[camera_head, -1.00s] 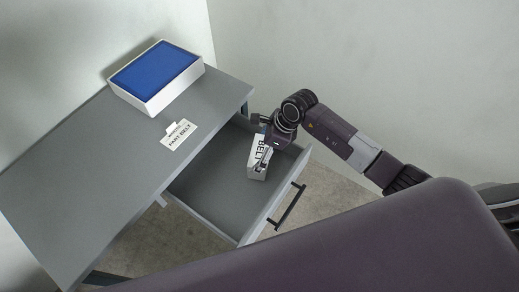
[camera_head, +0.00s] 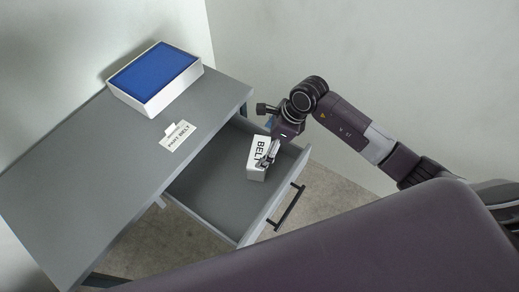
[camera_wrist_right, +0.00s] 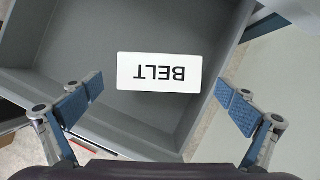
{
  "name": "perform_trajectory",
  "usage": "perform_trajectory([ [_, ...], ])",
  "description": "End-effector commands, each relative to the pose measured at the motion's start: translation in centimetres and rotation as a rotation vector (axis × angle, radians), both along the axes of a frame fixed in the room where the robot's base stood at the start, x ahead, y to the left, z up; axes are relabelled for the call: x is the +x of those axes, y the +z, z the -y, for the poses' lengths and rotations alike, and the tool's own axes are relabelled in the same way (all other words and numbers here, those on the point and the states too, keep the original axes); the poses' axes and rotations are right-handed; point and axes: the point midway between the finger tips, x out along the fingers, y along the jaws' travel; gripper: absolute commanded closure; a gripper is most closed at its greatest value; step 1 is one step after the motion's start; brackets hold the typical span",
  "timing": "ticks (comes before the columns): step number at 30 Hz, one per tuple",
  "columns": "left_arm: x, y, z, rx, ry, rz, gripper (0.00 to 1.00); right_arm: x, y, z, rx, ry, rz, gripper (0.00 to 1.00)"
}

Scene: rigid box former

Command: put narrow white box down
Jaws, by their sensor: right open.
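The narrow white box (camera_head: 256,168), marked BELT in black, is inside the open grey drawer (camera_head: 205,192), near its right end. In the right wrist view the box (camera_wrist_right: 159,72) lies with its label up, between and beyond my fingers, clear of both. My right gripper (camera_head: 266,161) is just above the box in the head view and partly covers it. In the right wrist view my right gripper (camera_wrist_right: 158,102) has its two blue-padded fingers wide apart, with nothing between the pads. My left gripper is not in view.
The grey table (camera_head: 75,165) carries a white box with a blue inside (camera_head: 155,75) and a PART BELT label card (camera_head: 177,135). The drawer has a black handle (camera_head: 289,207). The drawer's left part is empty.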

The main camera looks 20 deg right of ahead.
Motion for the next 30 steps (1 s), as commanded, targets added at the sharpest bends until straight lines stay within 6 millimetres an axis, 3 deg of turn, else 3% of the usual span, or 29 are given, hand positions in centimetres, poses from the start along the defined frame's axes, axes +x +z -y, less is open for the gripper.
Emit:
perform_trajectory([
  [6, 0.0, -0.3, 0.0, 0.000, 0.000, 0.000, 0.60, -0.8, 4.2, 1.6, -0.003, 0.001, 0.004, 0.00],
  [12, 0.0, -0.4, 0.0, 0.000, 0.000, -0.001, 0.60, -1.3, 6.2, 2.3, -0.001, 0.000, 0.000, 0.00],
  [30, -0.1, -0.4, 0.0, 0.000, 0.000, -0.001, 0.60, -1.4, 6.6, 2.4, 0.000, 0.000, 0.000, 0.00],
])
